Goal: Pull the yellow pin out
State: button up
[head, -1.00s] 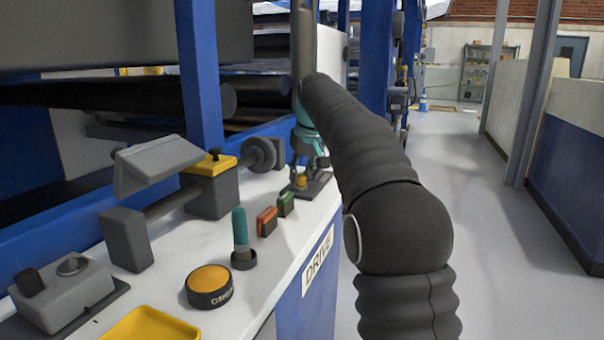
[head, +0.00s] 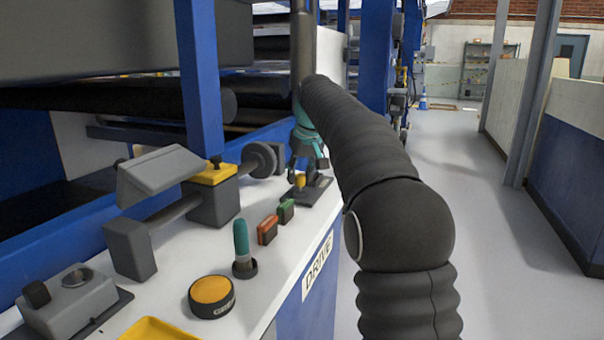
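A small yellow pin (head: 299,181) stands in a dark base plate (head: 312,191) at the far end of the white console. My gripper (head: 307,168) points down just above the plate, below a teal section of my arm. Its dark fingers look spread apart, with the pin low near the left finger. The fingertips are small here, and I cannot tell whether they touch the pin. No object shows lifted in the gripper.
On the white console (head: 265,290) stand green (head: 286,211) and red (head: 267,229) blocks, a teal-handled peg (head: 241,246), a yellow-topped round button (head: 211,296) and a grey roller stand (head: 130,249). A blue post (head: 200,80) rises behind. The aisle floor (head: 460,190) at right is clear.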

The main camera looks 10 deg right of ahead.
jog(key=shift+o, duration=0.3)
jog(key=v, duration=1.2)
jog(key=shift+w, duration=0.1)
